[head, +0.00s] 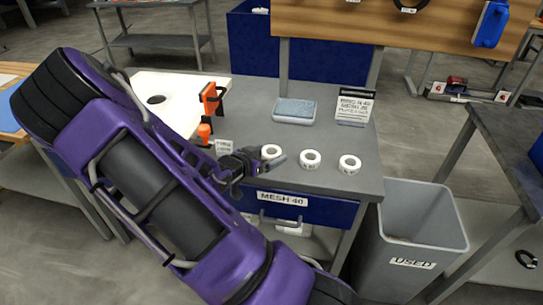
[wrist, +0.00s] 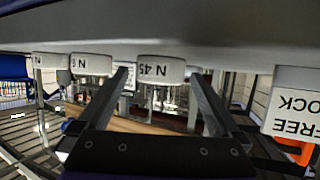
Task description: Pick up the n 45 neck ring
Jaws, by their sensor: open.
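The N 45 neck ring (wrist: 161,69) is a short white ring with black lettering, upside down in the wrist view, centred between my fingertips. In the head view it appears to be the leftmost white ring (head: 271,151), partly covered by my gripper. My gripper (head: 265,160) is open at the front of the grey table, close to that ring. In the wrist view its two fingers (wrist: 160,78) show on either side of the ring, with nothing held. I cannot tell whether they touch it.
Two more white rings stand to the right, one in the middle (head: 310,159) and one farther right (head: 350,164). A FREE STOCK sign (wrist: 297,105) is close by. A blue-grey block (head: 294,111) and a sign (head: 354,106) stand behind. A grey USED bin (head: 425,215) is at the right.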

